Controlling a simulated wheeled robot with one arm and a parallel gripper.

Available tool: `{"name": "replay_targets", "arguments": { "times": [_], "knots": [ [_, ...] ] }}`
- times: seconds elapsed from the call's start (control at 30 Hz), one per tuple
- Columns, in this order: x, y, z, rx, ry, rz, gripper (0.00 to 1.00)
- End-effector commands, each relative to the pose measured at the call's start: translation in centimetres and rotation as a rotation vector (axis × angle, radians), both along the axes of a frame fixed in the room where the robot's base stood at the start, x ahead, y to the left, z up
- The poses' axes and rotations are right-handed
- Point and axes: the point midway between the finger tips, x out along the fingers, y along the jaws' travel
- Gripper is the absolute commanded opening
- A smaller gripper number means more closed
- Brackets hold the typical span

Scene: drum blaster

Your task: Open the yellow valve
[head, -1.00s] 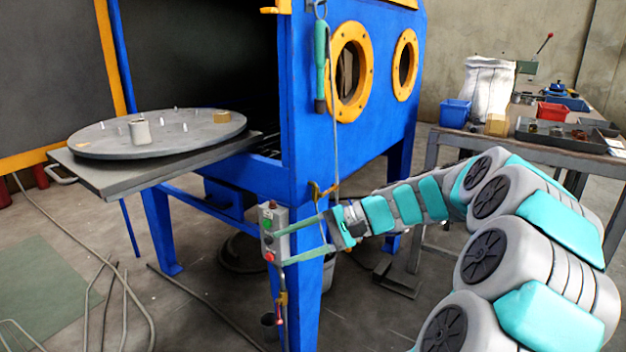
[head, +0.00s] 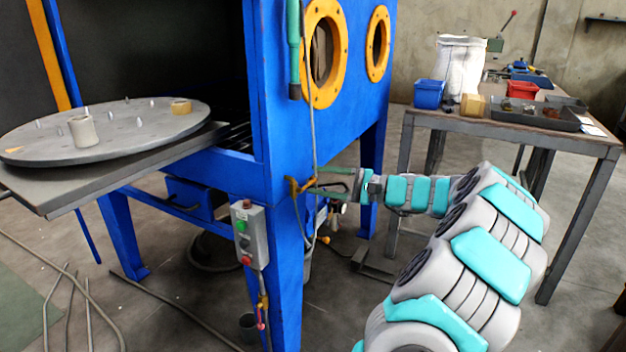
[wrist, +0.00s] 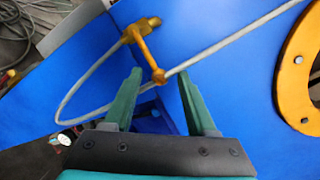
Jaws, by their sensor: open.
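The yellow valve (head: 300,186) is on the blue cabinet's side near the corner leg, with a grey hose running to it. In the wrist view the yellow valve (wrist: 140,38) shows its body at the upper middle, with its lever slanting down to a rounded end. My gripper (head: 318,182) is level with the valve and close to it on the right. In the wrist view my gripper (wrist: 159,76) is open and empty. The lever's end lies just beyond and between the two green fingertips; I cannot tell whether they touch.
A control box (head: 249,235) with buttons hangs on the cabinet leg left of the valve. The grey hose (wrist: 215,45) crosses the blue panel close to the fingertips. A round turntable (head: 110,125) stands out at left. A workbench (head: 510,127) stands at right.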

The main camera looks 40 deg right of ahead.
Motion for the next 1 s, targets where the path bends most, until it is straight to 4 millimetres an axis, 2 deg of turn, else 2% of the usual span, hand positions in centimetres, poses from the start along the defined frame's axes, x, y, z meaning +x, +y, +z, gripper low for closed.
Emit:
{"name": "replay_targets", "arguments": {
  "times": [0.2,0.5,1.0],
  "knots": [
    [1.5,1.0,0.0,0.000,0.001,-0.002,0.57],
    [1.7,1.1,0.0,-0.001,0.001,-0.002,0.56],
    [1.7,1.1,0.0,0.000,0.002,0.000,0.00]
  ]
}}
